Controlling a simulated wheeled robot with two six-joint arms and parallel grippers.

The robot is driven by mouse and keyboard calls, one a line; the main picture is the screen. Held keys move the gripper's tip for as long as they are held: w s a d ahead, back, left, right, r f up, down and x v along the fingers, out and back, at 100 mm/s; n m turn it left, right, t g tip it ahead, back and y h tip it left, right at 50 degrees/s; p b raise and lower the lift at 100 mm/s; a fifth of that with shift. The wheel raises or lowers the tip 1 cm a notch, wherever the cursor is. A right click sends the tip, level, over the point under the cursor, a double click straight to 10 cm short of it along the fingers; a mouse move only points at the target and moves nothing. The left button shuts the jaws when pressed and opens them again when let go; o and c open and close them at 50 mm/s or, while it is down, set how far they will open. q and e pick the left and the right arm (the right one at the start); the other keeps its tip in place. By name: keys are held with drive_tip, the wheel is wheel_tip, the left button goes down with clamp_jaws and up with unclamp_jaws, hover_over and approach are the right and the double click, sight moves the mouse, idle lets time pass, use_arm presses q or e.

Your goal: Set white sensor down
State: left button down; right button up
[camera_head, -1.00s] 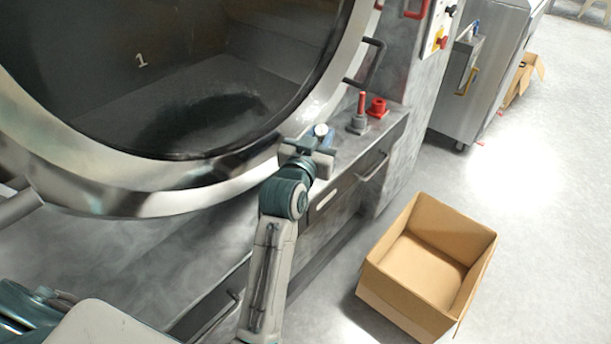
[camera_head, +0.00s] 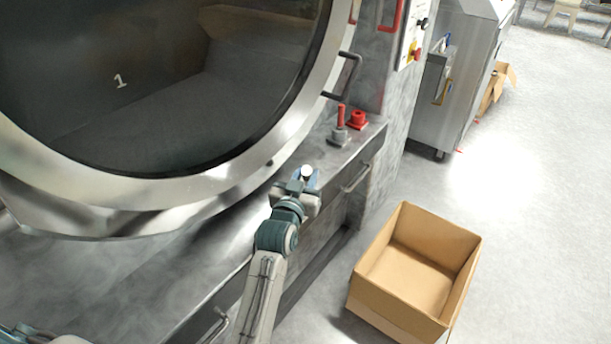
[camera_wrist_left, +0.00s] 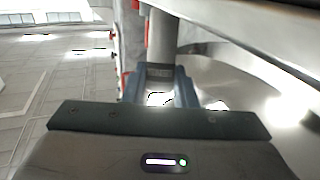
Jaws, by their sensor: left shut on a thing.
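The white sensor (camera_head: 307,171) shows as a small round white top between the blue fingers of my left gripper (camera_head: 308,178). The gripper is shut on it, above the grey ledge (camera_head: 345,155) below the large round door. In the left wrist view, a pale grey cylinder (camera_wrist_left: 162,38) stands up from between the blue fingers (camera_wrist_left: 160,88); it looks like the sensor's body. The fingers hide its lower part. I cannot tell whether its base touches the ledge. My right gripper is not in view.
A grey fitting with a red stem (camera_head: 340,125) and a red fitting (camera_head: 357,119) stand farther along the ledge. The metal door rim (camera_head: 255,165) is close on the left. An open, empty cardboard box (camera_head: 385,305) stands on the floor at right.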

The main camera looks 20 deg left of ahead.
use_arm(q)
drive_tip(key=shift+f, duration=0.1)
drive_tip(key=c, duration=1.2)
unclamp_jaws()
drive_tip(key=shift+o, duration=0.2)
